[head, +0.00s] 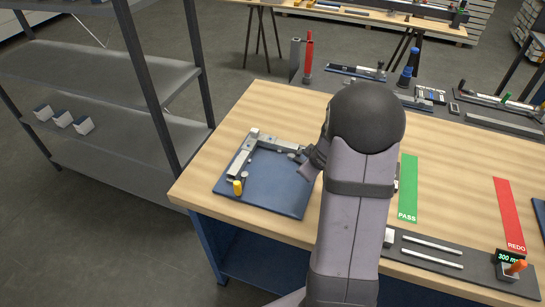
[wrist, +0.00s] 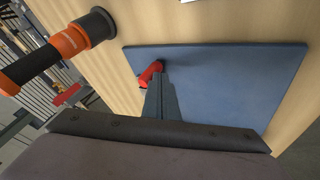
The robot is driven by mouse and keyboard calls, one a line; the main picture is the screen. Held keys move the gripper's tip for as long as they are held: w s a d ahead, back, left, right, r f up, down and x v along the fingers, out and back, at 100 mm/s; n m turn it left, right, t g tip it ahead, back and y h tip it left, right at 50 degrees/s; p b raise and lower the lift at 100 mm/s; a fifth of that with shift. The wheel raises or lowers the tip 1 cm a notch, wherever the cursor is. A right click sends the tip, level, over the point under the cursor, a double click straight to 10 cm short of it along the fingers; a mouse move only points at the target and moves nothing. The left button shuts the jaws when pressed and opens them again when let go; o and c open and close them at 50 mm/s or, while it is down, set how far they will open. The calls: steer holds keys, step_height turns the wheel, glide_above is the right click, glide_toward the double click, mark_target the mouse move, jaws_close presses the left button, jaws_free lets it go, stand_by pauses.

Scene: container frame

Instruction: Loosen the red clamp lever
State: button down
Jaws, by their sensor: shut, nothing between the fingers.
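The lever's lower part is hidden behind the fingers. In the head view my gripper (head: 312,160) is at the right side of the blue plate (head: 262,192), beside a grey L-shaped metal frame (head: 241,160). The lever is not visible there, behind my arm.
A yellow knob (head: 238,187) stands at the frame's front end. An orange and black handle (wrist: 62,45) fills the wrist view's upper left, with another red piece (wrist: 67,96) below it. A green PASS strip (head: 408,190) lies right of my arm. The bench's left corner is clear.

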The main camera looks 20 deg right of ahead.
steer(key=shift+w+d+r+p, duration=0.1)
steer(key=shift+d+p, duration=0.5)
steer(key=shift+p, duration=0.15)
steer(key=shift+d, duration=0.2)
steer(key=shift+a, duration=0.1)
steer(key=shift+s+a+f+b, duration=0.2)
steer(key=shift+s+a+b, duration=0.25)
steer(key=shift+b, duration=0.2)
steer(key=shift+s+a+b, duration=0.75)
steer(key=shift+s+a, duration=0.05)
steer(key=shift+a, duration=0.1)
steer(key=d+p+v, duration=0.1)
steer(key=p+v, duration=0.5)
steer(key=v, duration=0.4)
steer(key=shift+s+r, duration=0.15)
steer(key=shift+s, duration=0.15)
